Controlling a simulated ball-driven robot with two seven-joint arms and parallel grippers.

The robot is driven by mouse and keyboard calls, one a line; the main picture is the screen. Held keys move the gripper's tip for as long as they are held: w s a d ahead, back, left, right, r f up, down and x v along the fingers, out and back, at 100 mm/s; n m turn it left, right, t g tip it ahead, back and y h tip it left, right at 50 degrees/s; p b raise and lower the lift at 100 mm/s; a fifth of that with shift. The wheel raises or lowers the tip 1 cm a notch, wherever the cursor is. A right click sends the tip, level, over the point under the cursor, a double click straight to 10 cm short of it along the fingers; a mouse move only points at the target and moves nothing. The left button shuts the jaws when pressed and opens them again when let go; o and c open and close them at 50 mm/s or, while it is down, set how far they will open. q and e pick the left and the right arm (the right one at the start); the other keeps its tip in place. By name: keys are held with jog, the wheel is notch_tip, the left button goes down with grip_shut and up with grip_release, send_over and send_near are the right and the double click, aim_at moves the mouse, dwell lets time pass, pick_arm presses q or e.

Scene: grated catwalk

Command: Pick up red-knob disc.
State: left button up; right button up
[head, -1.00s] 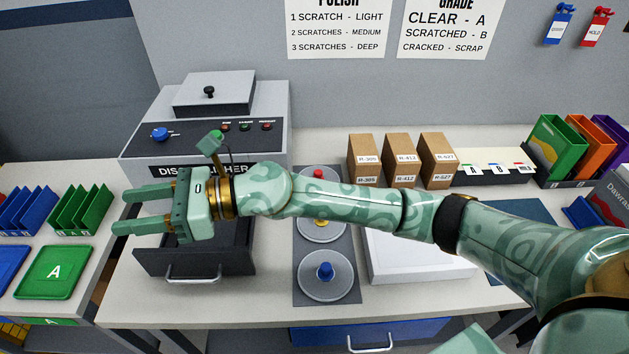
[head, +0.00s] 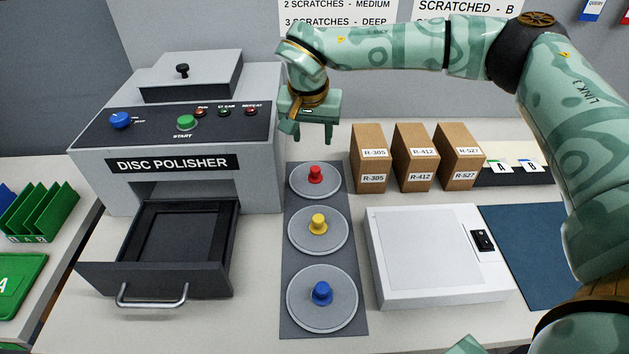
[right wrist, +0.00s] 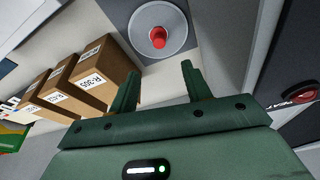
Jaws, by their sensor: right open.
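The red-knob disc (head: 326,186) is a grey round plate with a red knob at its centre. It lies at the far end of a dark grey mat (head: 288,258), behind a yellow-knob disc (head: 336,240) and a blue-knob disc (head: 325,311). It also shows whole at the top of the right wrist view (right wrist: 174,38). My right gripper (head: 312,140) is open and empty, above and just behind the red-knob disc, with its fingers pointing down. In the right wrist view the open fingers (right wrist: 161,82) point towards the disc and stay apart from it. My left gripper is not in view.
The disc polisher (head: 90,165) with its open drawer (head: 85,280) stands left of the mat. Three brown boxes (head: 369,160) stand close to the right of the red-knob disc. A white flat box (head: 430,292) with a black switch lies right of the mat.

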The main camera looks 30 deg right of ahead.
jog(key=b, duration=0.2)
send_over(315, 168)
jog(key=s+a, duration=0.1)
notch_tip(315, 168, down, 6)
jog(key=shift+a+f, duration=0.15)
jog(key=shift+f, duration=0.65)
jog(key=b+x, duration=0.1)
jog(key=x, duration=0.1)
jog(key=b+x, duration=0.1)
jog(key=x, duration=0.1)
jog(key=shift+s+d+f, duration=0.1)
jog(key=shift+d+f, duration=0.15)
jog(key=shift+f, duration=0.05)
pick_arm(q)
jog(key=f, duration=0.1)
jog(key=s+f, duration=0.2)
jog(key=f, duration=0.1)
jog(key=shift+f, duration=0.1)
pick_arm(e)
jog(key=shift+r, duration=0.15)
grip_shut()
jog(key=shift+r, duration=0.1)
